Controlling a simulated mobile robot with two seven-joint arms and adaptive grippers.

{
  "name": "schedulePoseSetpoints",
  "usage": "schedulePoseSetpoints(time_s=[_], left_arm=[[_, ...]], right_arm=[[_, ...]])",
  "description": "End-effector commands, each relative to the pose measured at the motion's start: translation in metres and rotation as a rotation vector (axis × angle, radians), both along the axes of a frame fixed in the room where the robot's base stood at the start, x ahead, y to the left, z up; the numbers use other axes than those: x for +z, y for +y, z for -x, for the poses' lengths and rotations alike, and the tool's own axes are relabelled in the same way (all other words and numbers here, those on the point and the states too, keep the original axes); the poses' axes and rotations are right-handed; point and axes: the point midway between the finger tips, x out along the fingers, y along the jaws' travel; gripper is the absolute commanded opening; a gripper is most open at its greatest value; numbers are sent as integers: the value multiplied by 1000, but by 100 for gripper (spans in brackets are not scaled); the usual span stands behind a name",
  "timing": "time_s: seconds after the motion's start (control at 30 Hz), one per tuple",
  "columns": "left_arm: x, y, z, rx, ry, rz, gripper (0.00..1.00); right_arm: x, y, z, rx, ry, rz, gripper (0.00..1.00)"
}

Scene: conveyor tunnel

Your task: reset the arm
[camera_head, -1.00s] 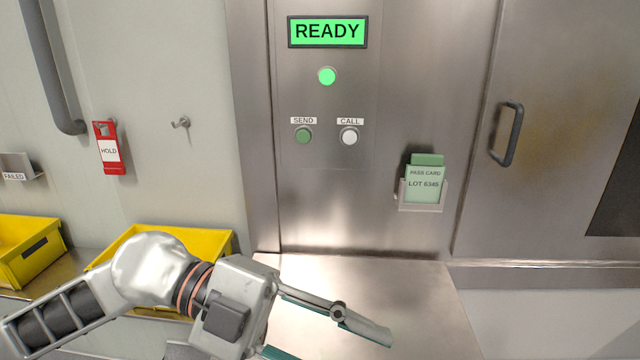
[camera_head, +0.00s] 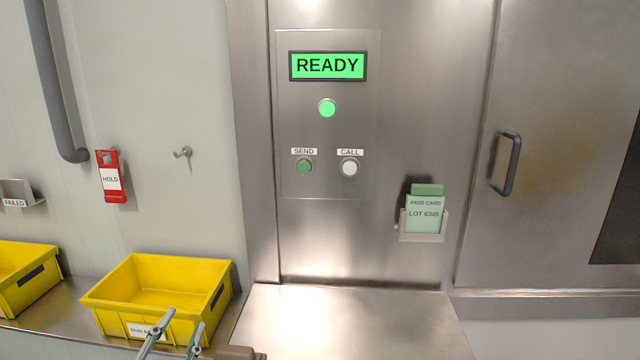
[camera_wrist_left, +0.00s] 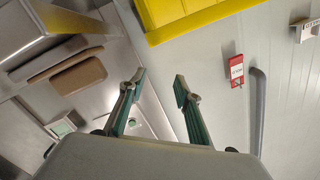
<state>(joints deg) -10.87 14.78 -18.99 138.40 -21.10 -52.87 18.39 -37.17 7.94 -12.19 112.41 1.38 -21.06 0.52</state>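My left gripper (camera_head: 178,335) shows at the bottom of the head view, with only its fingers in the picture. They overlap the front of a yellow bin (camera_head: 205,270); I cannot tell whether they touch it. In the left wrist view the gripper (camera_wrist_left: 160,82) has its two green-lined fingers spread apart, with nothing between them. The rest of the left arm is outside the head view. My right gripper is not in view.
A green READY display (camera_head: 328,66) and SEND (camera_head: 304,167) and CALL (camera_head: 349,168) buttons are on the steel wall. A pass card (camera_head: 425,213) sits in a holder. A red HOLD tag (camera_head: 111,177) hangs left. A brown object (camera_head: 240,352) is at the bottom edge.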

Motion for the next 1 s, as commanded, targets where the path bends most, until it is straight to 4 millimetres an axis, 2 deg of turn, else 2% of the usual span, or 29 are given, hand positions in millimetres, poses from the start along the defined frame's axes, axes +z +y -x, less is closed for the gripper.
schedulePoseSetpoints(time_s=[0.03,0.1,0.2,0.3,0.5,0.77,1.0], left_arm=[[-31,17,13,49,99,-25,33],[-69,38,33,105,231,-70,33],[-112,61,63,156,393,-128,33],[-142,76,89,184,516,-172,33],[-182,97,135,210,703,-239,33],[-218,116,190,218,906,-311,33],[-248,87,177,138,860,-222,33]], right_arm=[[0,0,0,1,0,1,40],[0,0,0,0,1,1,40],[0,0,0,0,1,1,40],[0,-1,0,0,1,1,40],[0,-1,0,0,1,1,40],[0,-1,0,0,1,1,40],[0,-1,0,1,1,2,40]])
